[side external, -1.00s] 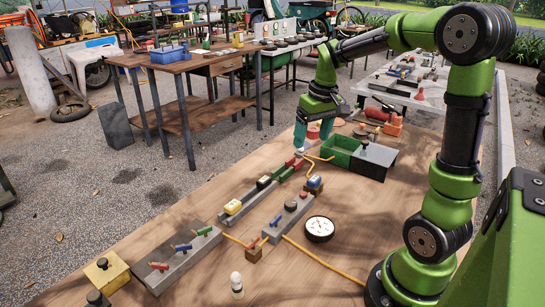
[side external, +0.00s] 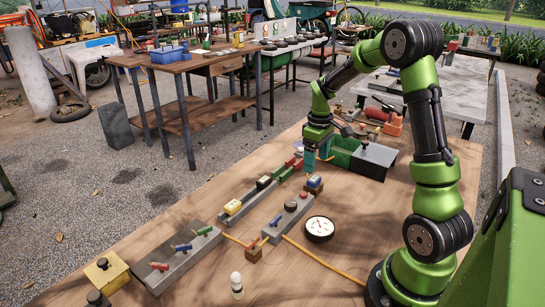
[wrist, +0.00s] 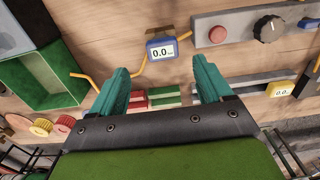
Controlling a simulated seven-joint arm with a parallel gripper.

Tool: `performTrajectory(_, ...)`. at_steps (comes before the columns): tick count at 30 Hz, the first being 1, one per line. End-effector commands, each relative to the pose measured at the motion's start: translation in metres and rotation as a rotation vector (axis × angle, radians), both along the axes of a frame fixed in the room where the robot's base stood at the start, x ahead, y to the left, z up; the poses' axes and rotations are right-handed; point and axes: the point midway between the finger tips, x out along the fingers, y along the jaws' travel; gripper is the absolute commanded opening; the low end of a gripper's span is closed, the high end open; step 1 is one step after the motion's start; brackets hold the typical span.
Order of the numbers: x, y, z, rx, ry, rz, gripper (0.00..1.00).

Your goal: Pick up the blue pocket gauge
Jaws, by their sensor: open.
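The blue pocket gauge (wrist: 161,48) shows in the wrist view with a white display reading 0.0. It sits at upper centre, just beyond and between my fingertips, apart from both. In the side external view the blue gauge (side external: 315,182) is on a small brown block on the wooden table. My gripper (side external: 317,155) is above it and a little to the far side. The gripper's teal fingers (wrist: 162,70) are spread wide with nothing held between them.
A green open box (wrist: 45,80) lies left in the wrist view. Red and green blocks (wrist: 150,98) lie beneath the fingers. A round dial (side external: 320,228) lies nearer the camera.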

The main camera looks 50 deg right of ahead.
Motion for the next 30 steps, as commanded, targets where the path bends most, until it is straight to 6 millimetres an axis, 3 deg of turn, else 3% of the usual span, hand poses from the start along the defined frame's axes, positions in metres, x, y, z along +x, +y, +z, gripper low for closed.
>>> performTrajectory(7,-0.001,0.001,-0.019,0.002,0.002,0.000,0.79)
performTrajectory(15,-0.001,0.004,-0.057,0.002,0.002,-0.001,0.79)
performTrajectory(24,0.000,0.004,-0.063,0.000,-0.001,-0.001,0.79)
performTrajectory(25,0.000,0.004,-0.063,0.000,-0.001,-0.001,0.77)
performTrajectory(30,0.000,0.004,-0.063,0.000,-0.001,-0.001,0.51)
